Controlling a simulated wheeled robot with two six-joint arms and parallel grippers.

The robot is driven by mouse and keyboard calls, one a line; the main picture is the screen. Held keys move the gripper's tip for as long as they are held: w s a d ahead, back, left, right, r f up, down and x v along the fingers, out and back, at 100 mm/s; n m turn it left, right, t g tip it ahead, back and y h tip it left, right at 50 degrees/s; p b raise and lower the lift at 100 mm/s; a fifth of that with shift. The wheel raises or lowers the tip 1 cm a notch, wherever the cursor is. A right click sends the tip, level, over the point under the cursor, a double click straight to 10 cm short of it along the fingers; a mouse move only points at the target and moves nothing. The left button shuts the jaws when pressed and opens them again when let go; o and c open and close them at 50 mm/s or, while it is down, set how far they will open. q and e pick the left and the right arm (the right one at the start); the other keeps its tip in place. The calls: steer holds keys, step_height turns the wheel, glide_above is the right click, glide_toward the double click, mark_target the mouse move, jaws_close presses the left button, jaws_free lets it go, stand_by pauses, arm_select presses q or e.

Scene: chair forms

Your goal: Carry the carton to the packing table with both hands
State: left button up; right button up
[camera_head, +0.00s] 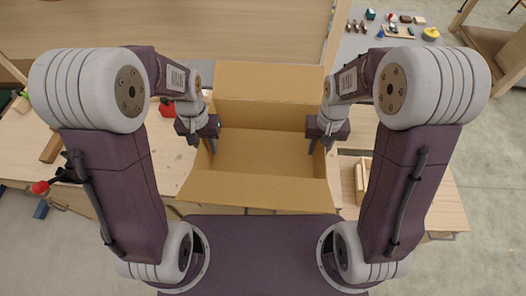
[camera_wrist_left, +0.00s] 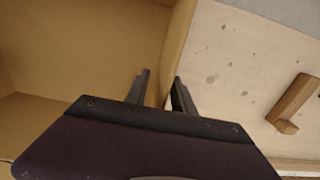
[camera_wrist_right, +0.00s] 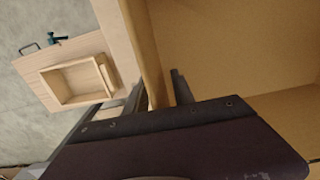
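The carton (camera_head: 265,185) is a tan cardboard box with its top open, sitting on a wooden table between my arms. Its far and near flaps spread outward, and it looks empty. My left gripper (camera_head: 205,145) is at its left wall, pointing down; the left wrist view shows the fingers (camera_wrist_left: 162,82) apart, one on each side of the wall (camera_wrist_left: 180,40). My right gripper (camera_head: 321,146) is at the right wall; in the right wrist view its fingers (camera_wrist_right: 160,82) also stand on both sides of the wall (camera_wrist_right: 143,40). Firm contact cannot be seen.
The wooden table (camera_head: 170,165) holds a wooden block (camera_head: 52,147) and a red item (camera_head: 166,107) left of the carton. A shallow wooden frame (camera_wrist_right: 78,82) lies to the right. A grey surface with small tools (camera_head: 400,30) is at the back. Open floor (camera_head: 490,170) lies right.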

arm_select(q)
steer(key=shift+w+f, duration=0.1)
steer(key=shift+f, duration=0.2)
arm_select(e)
steer(key=shift+w+f, duration=0.1)
steer(key=shift+f, duration=0.25)
arm_select(q)
jaws_close()
arm_select(e)
jaws_close()
steer(key=shift+r, duration=0.1)
stand_by(0.6)
